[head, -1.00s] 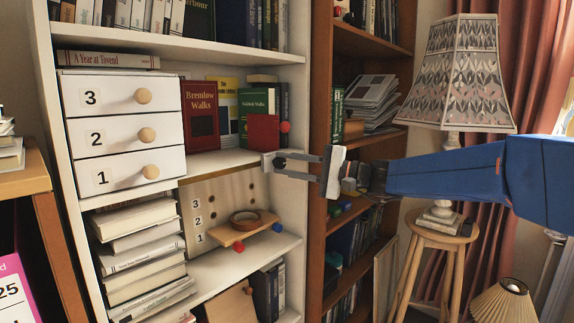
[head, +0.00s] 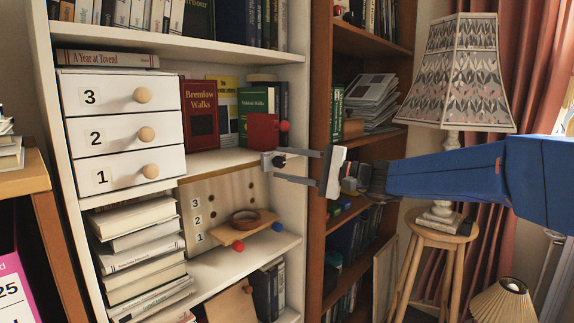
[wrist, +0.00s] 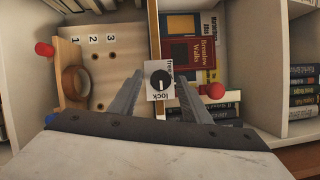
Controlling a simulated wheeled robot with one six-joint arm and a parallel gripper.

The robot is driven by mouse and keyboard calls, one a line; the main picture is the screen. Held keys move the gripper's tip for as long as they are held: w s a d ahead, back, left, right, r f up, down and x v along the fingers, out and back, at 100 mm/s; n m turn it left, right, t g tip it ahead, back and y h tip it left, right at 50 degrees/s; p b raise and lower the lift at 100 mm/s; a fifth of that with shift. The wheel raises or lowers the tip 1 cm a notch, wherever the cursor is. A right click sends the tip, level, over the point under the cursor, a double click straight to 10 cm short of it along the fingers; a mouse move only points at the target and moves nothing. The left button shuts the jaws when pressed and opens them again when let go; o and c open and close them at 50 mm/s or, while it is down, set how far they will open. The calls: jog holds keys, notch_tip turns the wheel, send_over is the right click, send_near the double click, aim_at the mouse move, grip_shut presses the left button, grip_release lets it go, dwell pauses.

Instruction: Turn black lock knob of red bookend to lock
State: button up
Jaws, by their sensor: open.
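The red bookend (head: 263,130) stands on the middle shelf beside the books, with a red ball (head: 284,126) at its right side. The ball also shows in the wrist view (wrist: 213,90). The black lock knob (wrist: 160,80) sits on a white plate marked "free" and "lock" at the shelf's front edge. A pale mark shows on the knob; I cannot tell its setting for sure. My gripper (head: 276,163) is at the knob, and in the wrist view (wrist: 158,88) its open fingers lie on either side of the knob. I cannot tell whether they touch it.
A white drawer unit (head: 122,130) stands left on the shelf. Below, a pegboard (head: 215,205) carries a wooden shelf with a tape roll (head: 245,217). The brown bookcase (head: 322,100) and a lamp (head: 457,75) on a stool are close to my arm.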

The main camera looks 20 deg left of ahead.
jog(key=d+f, duration=0.1)
jog(key=d, duration=1.6)
jog(key=shift+f, duration=0.25)
jog(key=shift+s+d, duration=0.1)
jog(key=s+d+f+n+t+h, duration=0.1)
jog(key=s+d+f+h, duration=0.7)
jog(key=s+d+f, duration=0.75)
jog(key=s+d+f+t+h, duration=0.1)
jog(key=s+d+f+h, duration=0.2)
jog(key=d, duration=0.4)
jog(key=s+d+f+n+t+h, duration=0.1)
jog(key=s+d+f+h, duration=0.3)
jog(key=s+d, duration=0.3)
jog(key=s+d+f+t+h, duration=0.1)
jog(key=s+d+f+h, duration=0.3)
jog(key=d, duration=0.4)
jog(key=shift+s+f+t, duration=0.4)
jog(key=shift+s+f, duration=0.1)
jog(key=shift+f, duration=0.45)
